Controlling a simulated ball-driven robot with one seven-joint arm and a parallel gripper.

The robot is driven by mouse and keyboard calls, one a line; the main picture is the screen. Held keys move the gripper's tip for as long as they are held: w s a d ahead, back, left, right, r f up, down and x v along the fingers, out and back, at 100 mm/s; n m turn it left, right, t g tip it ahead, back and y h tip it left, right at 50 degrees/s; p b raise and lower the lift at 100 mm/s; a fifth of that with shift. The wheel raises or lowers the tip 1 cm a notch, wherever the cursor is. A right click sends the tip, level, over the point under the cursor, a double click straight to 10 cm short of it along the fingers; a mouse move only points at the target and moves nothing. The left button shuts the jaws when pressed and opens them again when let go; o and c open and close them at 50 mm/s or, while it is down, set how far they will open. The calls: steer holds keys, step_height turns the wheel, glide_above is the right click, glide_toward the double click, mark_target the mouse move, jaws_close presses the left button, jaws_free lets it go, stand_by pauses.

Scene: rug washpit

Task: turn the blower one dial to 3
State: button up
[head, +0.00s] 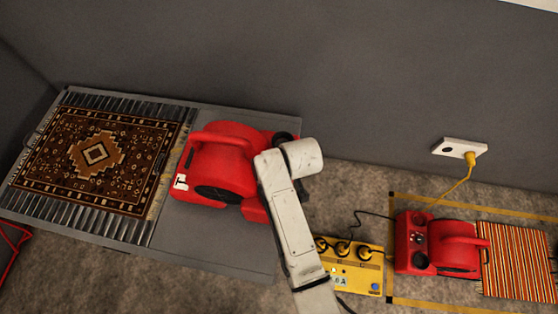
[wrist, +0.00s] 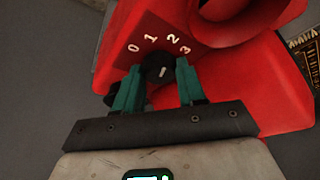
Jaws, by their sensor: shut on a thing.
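A red blower (head: 222,152) stands on the grey platform, and its red body also fills much of the wrist view (wrist: 275,85). Its black dial (wrist: 157,66) sits on a panel marked 0, 1, 2 and 3 in white. A short pale mark shows on the dial's face; I cannot tell for sure which number it lines up with. My gripper (wrist: 158,77) is shut on the dial, with one green finger on each side of it. In the head view my white arm hides the dial and the gripper.
A patterned rug (head: 95,153) lies on a ribbed part of the platform (head: 215,240). A second red blower (head: 455,247), a striped rug (head: 515,262) and a yellow power box (head: 358,278) with cables stand on the floor at right. A wall socket (head: 452,147) holds a yellow plug.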

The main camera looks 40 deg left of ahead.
steer(key=m+t, duration=0.1)
steer(key=m, duration=0.1)
steer(key=m+t+h+p, duration=0.1)
steer(key=m, duration=0.2)
steer(key=shift+s+a+m, duration=0.15)
steer(key=shift+m, duration=0.15)
steer(key=m+t+h, duration=0.1)
steer(key=m, duration=0.4)
steer(key=shift+h, duration=0.3)
steer(key=o, duration=1)
steer(key=p+v, duration=0.2)
steer(key=v, duration=0.8)
steer(key=shift+s+r, duration=0.25)
steer(key=shift+r, duration=0.1)
